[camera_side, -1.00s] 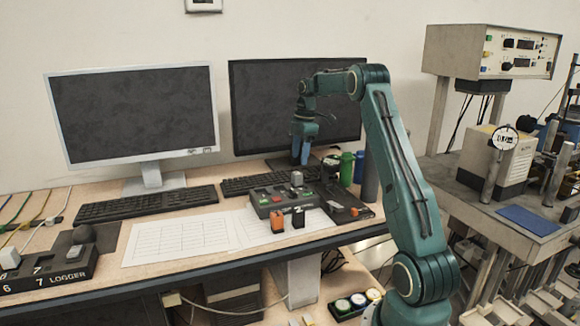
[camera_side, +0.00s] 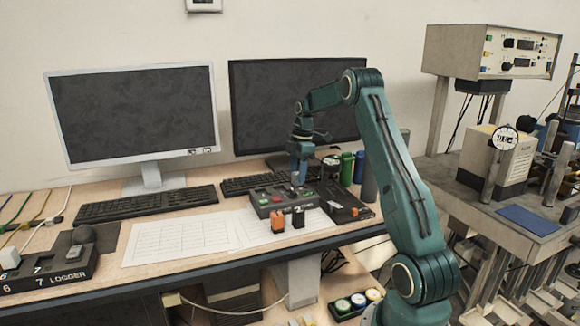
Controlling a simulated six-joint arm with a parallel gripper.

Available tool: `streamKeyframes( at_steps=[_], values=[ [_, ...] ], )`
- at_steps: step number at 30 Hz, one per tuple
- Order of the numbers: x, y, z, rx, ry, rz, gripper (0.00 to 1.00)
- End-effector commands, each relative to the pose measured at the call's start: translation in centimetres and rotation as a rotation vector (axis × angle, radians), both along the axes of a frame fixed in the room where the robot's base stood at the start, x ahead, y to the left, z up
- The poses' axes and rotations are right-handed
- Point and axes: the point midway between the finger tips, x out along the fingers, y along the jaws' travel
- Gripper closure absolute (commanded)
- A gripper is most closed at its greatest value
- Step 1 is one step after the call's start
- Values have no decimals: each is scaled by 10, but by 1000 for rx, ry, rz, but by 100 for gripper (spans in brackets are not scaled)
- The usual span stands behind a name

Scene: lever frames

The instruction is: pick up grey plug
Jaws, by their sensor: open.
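The grey plug (camera_side: 295,180) stands on the back right part of the dark box with colored buttons (camera_side: 266,202). It is now mostly hidden by my gripper. My gripper (camera_side: 299,178) points down with its blue fingers at the plug, around or just in front of it; I cannot tell which. The fingers are open. The box sits on the desk in front of the right keyboard.
An orange block (camera_side: 278,222) and a black block (camera_side: 298,218) stand before the box. A dark tray (camera_side: 345,205) lies to its right, with green cylinders (camera_side: 347,168) behind. Monitors stand at the back. White paper (camera_side: 180,238) covers the desk at left.

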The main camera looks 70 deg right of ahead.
Motion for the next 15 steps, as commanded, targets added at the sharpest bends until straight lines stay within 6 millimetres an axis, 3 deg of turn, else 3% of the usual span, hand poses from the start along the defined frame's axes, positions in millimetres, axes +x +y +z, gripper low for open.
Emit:
streamKeyframes(
  at_steps=[5, 15],
  values=[
    [1, 1, -13, 0, 1, 0, 47],
    [1, 1, -14, -1, 0, 0, 47]
  ],
)
